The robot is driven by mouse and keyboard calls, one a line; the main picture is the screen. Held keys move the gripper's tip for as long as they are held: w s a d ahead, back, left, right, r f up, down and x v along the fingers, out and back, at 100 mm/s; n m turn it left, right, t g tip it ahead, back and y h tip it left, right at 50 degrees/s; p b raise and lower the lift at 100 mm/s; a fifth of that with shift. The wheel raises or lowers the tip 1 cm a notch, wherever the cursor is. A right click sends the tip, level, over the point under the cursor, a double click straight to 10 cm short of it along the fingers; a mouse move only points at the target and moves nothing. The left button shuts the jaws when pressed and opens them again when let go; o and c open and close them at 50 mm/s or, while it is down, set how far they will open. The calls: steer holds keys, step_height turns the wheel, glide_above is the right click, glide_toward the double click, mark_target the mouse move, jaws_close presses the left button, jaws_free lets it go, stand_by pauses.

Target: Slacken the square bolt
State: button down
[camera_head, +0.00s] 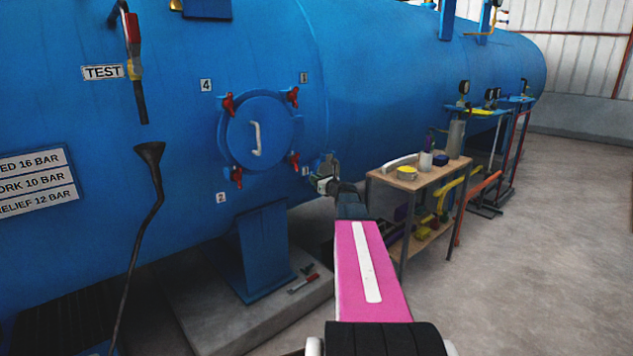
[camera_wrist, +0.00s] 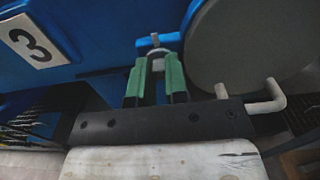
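My gripper (camera_wrist: 157,68) has two green-padded fingers pointing away from the wrist camera. A pale grey metal fitting with a rounded collar (camera_wrist: 158,51) and a small upright stub (camera_wrist: 155,38) shows at and between the fingertips. It may be the square bolt, but its head shape is not clear. The fingers stand a little apart around it; whether both pads touch it cannot be told. In the head view my gripper (camera_head: 326,181) is just right of the round blue hatch (camera_head: 262,130), near its lower right red clamp (camera_head: 293,160). My arm hides part of that area.
A number 3 plate (camera_wrist: 30,40) is left of the fingers; a grey disc (camera_wrist: 250,42) and a bent pale bar (camera_wrist: 265,101) are close on the right. A wooden cart (camera_head: 425,182) stands right of my arm. Tools (camera_head: 303,284) lie on the plinth. Floor at right is clear.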

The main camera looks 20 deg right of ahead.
steer(key=shift+n, duration=0.4)
steer(key=n, duration=2.8)
steer(key=shift+s+a+f+n, duration=0.1)
steer(key=shift+f+n, duration=0.25)
steer(key=shift+n, duration=0.05)
stand_by(0.3)
steer(key=c, duration=1.4)
jaws_free()
